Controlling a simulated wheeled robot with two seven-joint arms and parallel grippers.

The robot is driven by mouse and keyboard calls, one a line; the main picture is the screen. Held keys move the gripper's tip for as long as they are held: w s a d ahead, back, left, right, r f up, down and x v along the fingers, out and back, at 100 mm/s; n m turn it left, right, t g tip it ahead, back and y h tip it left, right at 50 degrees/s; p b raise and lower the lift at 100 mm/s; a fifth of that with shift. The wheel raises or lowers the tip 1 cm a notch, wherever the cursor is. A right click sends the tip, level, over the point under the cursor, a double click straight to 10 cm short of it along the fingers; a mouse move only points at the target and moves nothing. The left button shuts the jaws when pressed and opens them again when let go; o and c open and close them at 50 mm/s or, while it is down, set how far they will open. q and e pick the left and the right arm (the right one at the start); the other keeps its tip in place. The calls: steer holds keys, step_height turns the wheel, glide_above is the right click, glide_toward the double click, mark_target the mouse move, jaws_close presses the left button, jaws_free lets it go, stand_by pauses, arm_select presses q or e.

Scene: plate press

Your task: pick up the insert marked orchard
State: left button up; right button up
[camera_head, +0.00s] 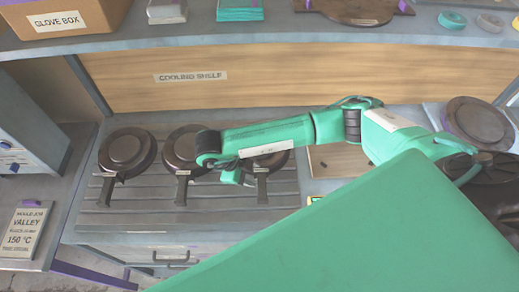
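Three dark round inserts with handles lie in a row on the grey slatted rack: a left one (127,150), a middle one (180,148) and a right one (272,160). Small tags sit on their handles, but the lettering is too small to read, so I cannot tell which is marked orchard. My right arm reaches in from the right across the rack. My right gripper (236,178) hangs between the middle and right inserts, and my arm partly covers both. Its fingers are too small and hidden to show whether they are open. My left gripper is not in view.
A shelf labelled cooling shelf (190,77) runs behind the rack. A glove box (62,18) and several small items stand on the upper shelf. A job card (24,230) at left reads VALLEY, 150 °C. A round dark plate (478,120) is at far right.

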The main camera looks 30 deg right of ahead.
jaws_close()
steer(key=shift+w+r, duration=0.1)
stand_by(1.1)
